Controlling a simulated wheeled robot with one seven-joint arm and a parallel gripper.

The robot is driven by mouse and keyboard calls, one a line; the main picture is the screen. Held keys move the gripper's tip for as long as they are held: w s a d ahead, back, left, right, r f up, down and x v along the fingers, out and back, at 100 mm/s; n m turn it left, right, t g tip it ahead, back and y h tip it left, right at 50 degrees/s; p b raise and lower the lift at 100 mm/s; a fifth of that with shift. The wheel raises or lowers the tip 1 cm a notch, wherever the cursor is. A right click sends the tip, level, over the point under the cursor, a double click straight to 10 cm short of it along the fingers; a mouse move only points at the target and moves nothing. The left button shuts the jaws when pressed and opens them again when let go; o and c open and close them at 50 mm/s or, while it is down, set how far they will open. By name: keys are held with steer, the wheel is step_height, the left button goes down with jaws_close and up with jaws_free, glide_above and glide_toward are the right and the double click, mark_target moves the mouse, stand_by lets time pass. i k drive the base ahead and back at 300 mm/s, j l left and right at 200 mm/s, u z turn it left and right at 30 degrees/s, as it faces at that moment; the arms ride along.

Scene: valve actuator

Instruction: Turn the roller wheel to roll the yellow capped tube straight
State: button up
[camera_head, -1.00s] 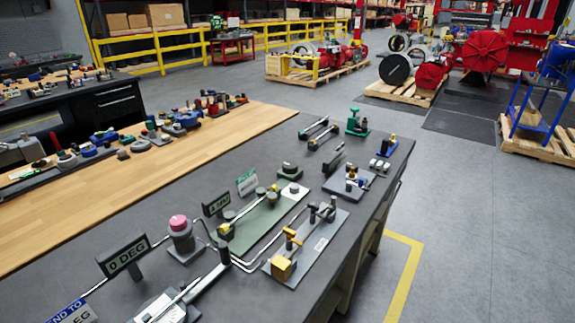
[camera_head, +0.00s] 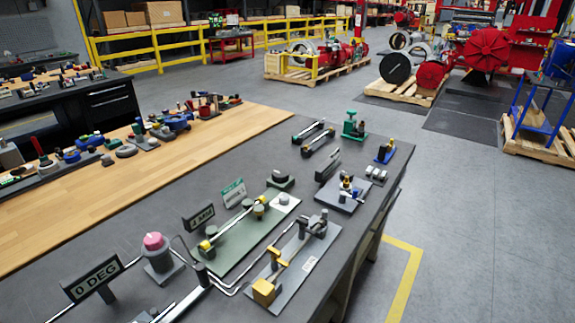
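A grey tube with yellow caps (camera_head: 232,224) lies on a green-grey base plate (camera_head: 257,238) on the dark workbench, in the lower middle of the head view. It runs diagonally from lower left to upper right. Short dark grey round parts (camera_head: 247,204) stand beside the tube; I cannot tell which one is the roller wheel. A round grey part also sits on a pale pad at the plate's far corner (camera_head: 283,198). My gripper is not in view.
A "0 DEG" sign (camera_head: 92,280) and a pink-topped grey cylinder (camera_head: 154,246) stand to the left. A grey plate with yellow blocks (camera_head: 287,273) lies to the right. Small fixtures fill the bench's far end. Open floor (camera_head: 455,220) lies right of the bench.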

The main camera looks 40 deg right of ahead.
mark_target(280, 176)
steer(key=i+l, duration=0.2)
steer(key=l, duration=0.35)
steer(key=i+l, duration=0.15)
steer(key=l, duration=0.35)
steer(key=i+l, duration=0.2)
steer(key=l, duration=0.35)
steer(key=i+l, duration=0.15)
steer(key=l, duration=0.35)
steer(key=i+l, duration=0.2)
steer(key=l, duration=0.35)
steer(key=i+l, duration=0.15)
steer(key=l, duration=0.4)
steer(key=i+l, duration=0.2)
steer(key=l, duration=0.3)
steer(key=i+l, duration=0.15)
steer(key=l, duration=0.4)
steer(key=i+u, duration=0.05)
